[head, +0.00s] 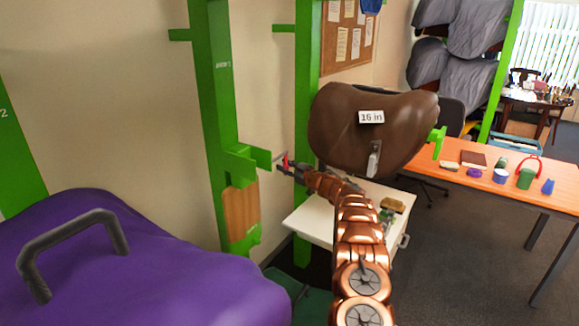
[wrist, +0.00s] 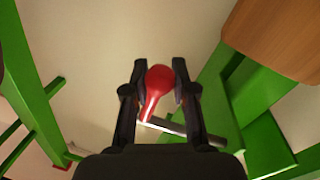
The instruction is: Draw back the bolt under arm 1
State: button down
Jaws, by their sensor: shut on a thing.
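The bolt has a red handle knob (wrist: 159,80) and a grey metal rod (wrist: 180,131), both in the wrist view. The rod's right end meets a green bracket (wrist: 222,112). My gripper (wrist: 158,72) has one finger on each side of the red knob and is shut on it. In the head view my gripper (head: 283,168) is beside the green bracket of the labelled upright (head: 216,100), and a bit of the red handle (head: 286,159) shows at its tips. My fingers hide part of the bolt there.
A brown saddle tagged "16 in" (head: 350,135) hangs just right of and above my arm. A purple covered form with a grey handle (head: 120,265) fills the lower left. A white cabinet (head: 312,222) stands below my arm. An orange table (head: 500,185) with small items is at right.

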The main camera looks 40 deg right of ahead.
jog(key=shift+w+d+r, duration=0.2)
jog(key=shift+r, duration=0.1)
jog(key=shift+s+d+f, duration=0.15)
jog(key=shift+d+f, duration=0.1)
jog(key=c, duration=0.9)
grip_release()
jog(key=shift+s+d+f, duration=0.15)
jog(key=shift+s+d, duration=0.2)
jog(key=shift+s, duration=2.8)
jog(key=shift+s+d, duration=0.2)
jog(key=shift+s, duration=2.8)
